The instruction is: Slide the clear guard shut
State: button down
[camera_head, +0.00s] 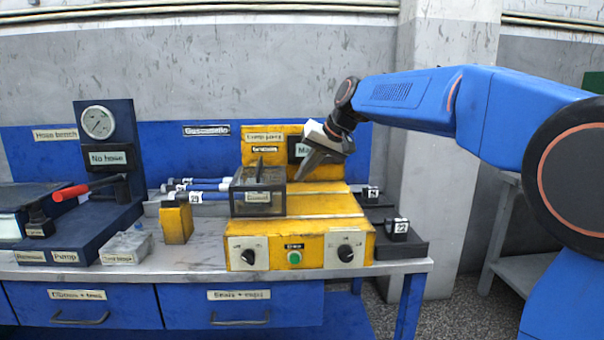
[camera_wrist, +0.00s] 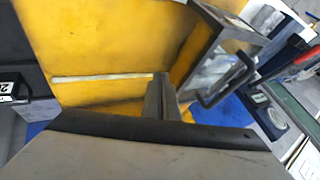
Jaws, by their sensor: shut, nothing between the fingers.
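The clear guard (camera_head: 257,191) is a see-through box with a dark frame, on the left part of the yellow machine (camera_head: 325,206). In the wrist view the guard (camera_wrist: 205,50) is at the upper right, with a dark bar handle (camera_wrist: 232,82) on its near face. My gripper (camera_head: 300,177) is shut and empty, pointing down just right of the guard, above the yellow top. In the wrist view my gripper's fingertips (camera_wrist: 160,85) are together, left of the handle and apart from it. Whether the fingertips touch the yellow surface cannot be told.
The machine's front has two black knobs (camera_head: 247,256) and a green button (camera_head: 294,257). Black blocks (camera_head: 397,228) sit at the right. The yellow top right of my gripper is clear.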

jog(key=d+v, duration=0.1)
jog(key=v, duration=0.9)
jog(key=s+d+f+h, duration=0.2)
jog(key=s+d+f, duration=0.4)
jog(key=s+f, duration=0.4)
jog(key=s+d+f+h, duration=0.2)
jog(key=s+d+f, duration=0.4)
jog(key=s+f, duration=0.5)
jog(key=s+d+f+m+h, duration=0.1)
jog(key=s+d+f, duration=0.5)
jog(key=s, duration=1.1)
notch_tip(320, 180, down, 5)
jog(key=shift+d+r+h, duration=0.15)
jog(key=shift+d+h, duration=0.05)
jog(key=shift+h, duration=0.2)
jog(key=c, duration=2.4)
grip_release()
jog(key=shift+c, duration=0.2)
